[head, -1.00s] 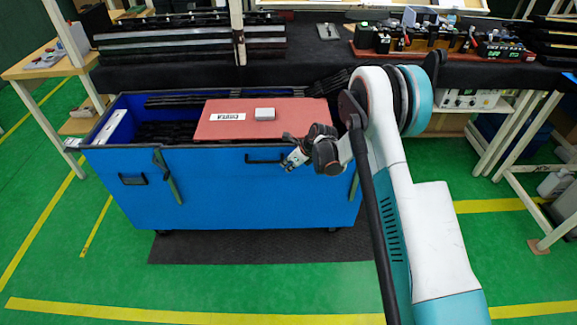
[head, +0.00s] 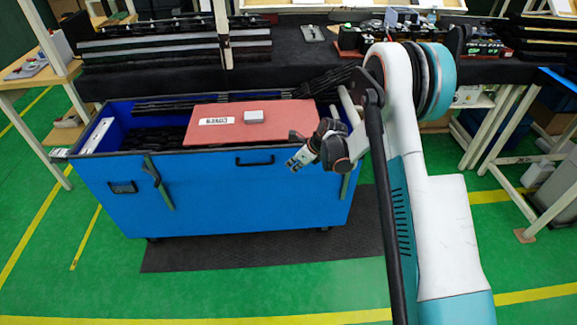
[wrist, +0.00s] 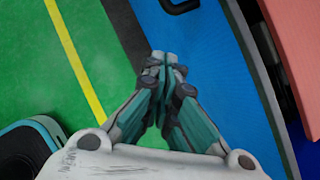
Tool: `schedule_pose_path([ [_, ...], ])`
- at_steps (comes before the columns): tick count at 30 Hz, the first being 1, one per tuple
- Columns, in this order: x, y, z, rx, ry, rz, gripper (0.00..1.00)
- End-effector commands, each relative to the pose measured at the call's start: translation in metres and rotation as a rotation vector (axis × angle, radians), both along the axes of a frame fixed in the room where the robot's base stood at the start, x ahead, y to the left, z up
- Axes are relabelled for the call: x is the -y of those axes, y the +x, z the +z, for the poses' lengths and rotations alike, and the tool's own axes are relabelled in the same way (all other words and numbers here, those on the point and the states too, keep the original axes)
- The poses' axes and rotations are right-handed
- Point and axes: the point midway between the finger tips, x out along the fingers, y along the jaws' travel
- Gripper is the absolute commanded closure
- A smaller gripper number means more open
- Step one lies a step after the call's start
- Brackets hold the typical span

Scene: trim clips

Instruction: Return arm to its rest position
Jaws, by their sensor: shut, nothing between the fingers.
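My gripper (head: 293,164) is in front of the right part of the blue bin's front wall, near the bin's rim, in the head view. In the wrist view my gripper (wrist: 164,62) has its fingers together with nothing between them. My arm is folded, with its large elbow high at the right of the head view and the forearm coming down to the gripper.
The blue bin (head: 215,196) stands on a dark mat (head: 255,252). A red cover board (head: 222,137) lies across its top with a small grey block (head: 254,117) on it. A black-topped workbench (head: 290,62) is behind. Green floor is open in front.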

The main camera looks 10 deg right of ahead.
Motion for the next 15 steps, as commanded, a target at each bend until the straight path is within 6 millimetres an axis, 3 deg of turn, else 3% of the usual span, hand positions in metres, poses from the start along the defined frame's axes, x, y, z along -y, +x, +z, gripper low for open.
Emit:
schedule_pose_path([
  [8,0.003,-0.003,0.009,0.005,-0.006,0.007,1.0],
  [11,0.005,-0.006,0.025,0.03,-0.031,0.044,1.0],
  [15,0.01,-0.016,0.069,0.097,-0.105,0.15,1.0],
])
